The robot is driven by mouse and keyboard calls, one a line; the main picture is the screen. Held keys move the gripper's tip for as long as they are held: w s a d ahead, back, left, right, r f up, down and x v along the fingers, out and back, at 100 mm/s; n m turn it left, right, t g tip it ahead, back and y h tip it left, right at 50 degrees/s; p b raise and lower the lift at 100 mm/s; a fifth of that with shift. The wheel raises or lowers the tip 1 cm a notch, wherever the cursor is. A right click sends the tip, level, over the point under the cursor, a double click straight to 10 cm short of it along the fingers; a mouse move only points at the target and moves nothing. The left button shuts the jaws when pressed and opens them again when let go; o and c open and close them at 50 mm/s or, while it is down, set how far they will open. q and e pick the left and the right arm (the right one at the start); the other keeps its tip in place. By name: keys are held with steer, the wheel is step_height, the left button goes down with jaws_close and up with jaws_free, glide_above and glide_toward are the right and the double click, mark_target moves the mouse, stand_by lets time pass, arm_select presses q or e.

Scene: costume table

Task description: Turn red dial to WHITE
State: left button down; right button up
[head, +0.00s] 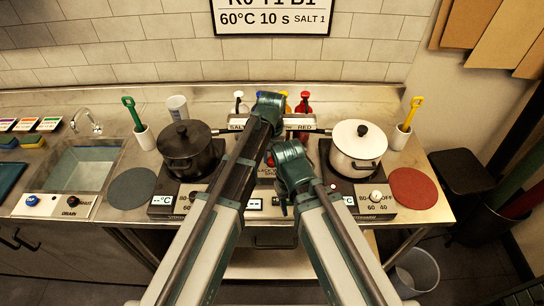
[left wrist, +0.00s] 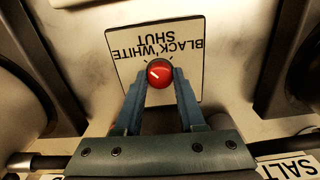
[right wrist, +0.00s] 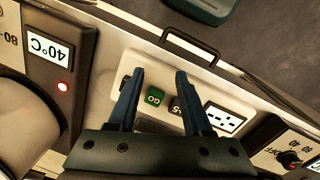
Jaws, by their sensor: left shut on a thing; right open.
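The red dial (left wrist: 160,73) sits on a white plate (left wrist: 185,25) lettered BLACK, WHITE and SHUT, which appears upside down in the left wrist view. A pale mark shows on the dial's face; which word it points to is hard to tell. My left gripper (left wrist: 160,82) is shut on the dial, one finger on each side. In the head view my arms largely hide the dial. My right gripper (right wrist: 159,75) is open and empty, above a front panel with a green GO button (right wrist: 156,97), a black button (right wrist: 184,106) and a display (right wrist: 224,119).
A black pot (head: 190,155) stands on the left hotplate and a white pot (head: 358,150) on the right one. A rail labelled SALT and RED runs behind, with bottles near a red bottle (head: 304,103). A sink (head: 82,168) is at left. My forearms lie close together.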

mark_target(272, 160)
stand_by(0.4)
arm_select(q)
steer(key=c, duration=0.5)
jaws_free()
steer(key=shift+r, duration=0.1)
arm_select(e)
steer(key=shift+r, duration=0.1)
arm_select(q)
step_height(272, 160, up, 14)
steer(key=p, duration=1.4)
arm_select(e)
step_height(272, 160, up, 14)
steer(key=shift+f, duration=0.2)
arm_select(q)
steer(key=shift+s+f, duration=0.1)
steer(key=shift+f, duration=0.2)
arm_select(e)
steer(key=shift+f, duration=0.1)
